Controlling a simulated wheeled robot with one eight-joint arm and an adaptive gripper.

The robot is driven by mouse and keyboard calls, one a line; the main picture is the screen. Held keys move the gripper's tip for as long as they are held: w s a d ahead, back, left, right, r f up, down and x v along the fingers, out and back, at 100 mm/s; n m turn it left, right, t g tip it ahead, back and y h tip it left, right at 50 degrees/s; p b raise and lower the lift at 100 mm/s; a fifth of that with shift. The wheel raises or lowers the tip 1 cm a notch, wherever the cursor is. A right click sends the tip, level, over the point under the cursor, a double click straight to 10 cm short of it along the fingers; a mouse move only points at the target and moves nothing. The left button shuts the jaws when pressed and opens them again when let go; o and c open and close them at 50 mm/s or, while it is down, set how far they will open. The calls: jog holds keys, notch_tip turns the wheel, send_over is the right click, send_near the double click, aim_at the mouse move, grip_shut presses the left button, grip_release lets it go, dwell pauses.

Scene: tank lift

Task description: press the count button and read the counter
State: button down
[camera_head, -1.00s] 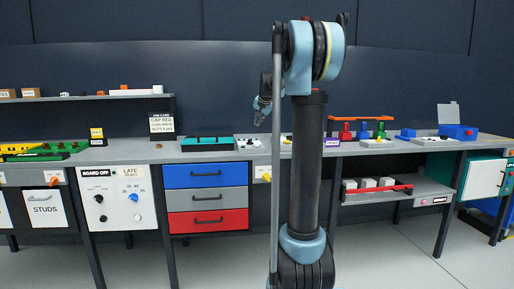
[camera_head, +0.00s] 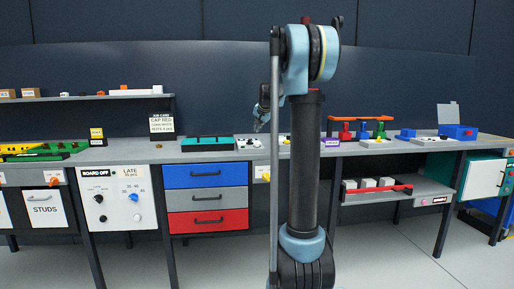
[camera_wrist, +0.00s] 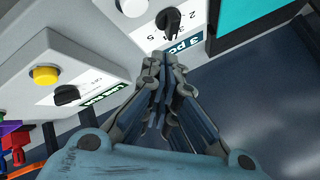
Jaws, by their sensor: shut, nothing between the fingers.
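My gripper (camera_head: 258,128) is shut and empty, above the bench at a white control box (camera_head: 245,142), left of my arm column. In the wrist view the closed fingers (camera_wrist: 160,68) are beside this box's sloped face. That face carries a black knob (camera_wrist: 173,22), a white button (camera_wrist: 133,7) and a dark label that seems to read "3 pc". To the left a second white box has a yellow button (camera_wrist: 45,76), a black knob (camera_wrist: 67,95) and a dark, unclear label. I cannot tell which button is the count button. I see no readable counter.
A teal tray (camera_head: 207,140) lies left of the gripper. Red, blue and green pieces under an orange bar (camera_head: 362,118) stand right of my arm. A drawer unit (camera_head: 207,198) is below the bench. A sign (camera_head: 162,125) stands at the back left.

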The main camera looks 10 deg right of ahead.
jog(key=shift+f, duration=2.4)
jog(key=shift+s+f, duration=0.1)
jog(key=shift+f, duration=0.75)
dwell(0.5)
dwell(0.3)
jog(key=shift+r, duration=0.95)
jog(key=shift+r, duration=2.5)
